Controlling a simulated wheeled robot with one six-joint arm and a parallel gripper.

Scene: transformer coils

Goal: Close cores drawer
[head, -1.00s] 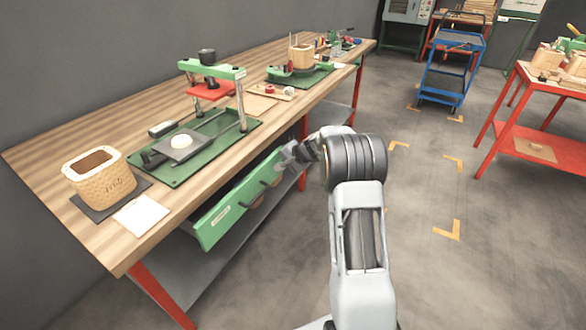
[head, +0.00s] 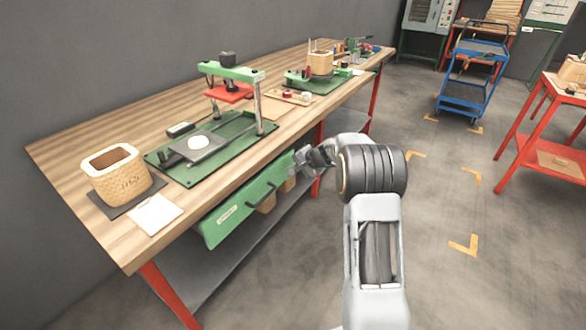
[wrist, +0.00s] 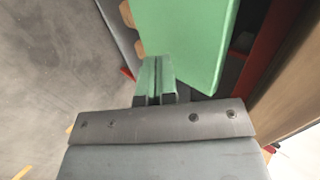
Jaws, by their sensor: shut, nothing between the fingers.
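The green drawer front (head: 225,220) hangs under the long workbench, with a small pale label and a dark handle (head: 262,194). Which drawer holds the cores is not readable. My gripper (head: 298,160) is by the far right end of the green front, just outside the table edge. In the wrist view, my gripper (wrist: 155,80) is shut and empty, its fingertips beside a green panel (wrist: 185,35). Whether they touch it I cannot tell. A dark gap shows between that panel and the red table frame (wrist: 262,55). How far the drawer stands out is unclear.
The workbench (head: 75,165) carries a woven box (head: 120,178), a green press (head: 232,73) and a white card (head: 155,214). A grey lower shelf (head: 205,270) is below. A blue cart (head: 465,80) and red table (head: 510,150) stand right, with open floor between.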

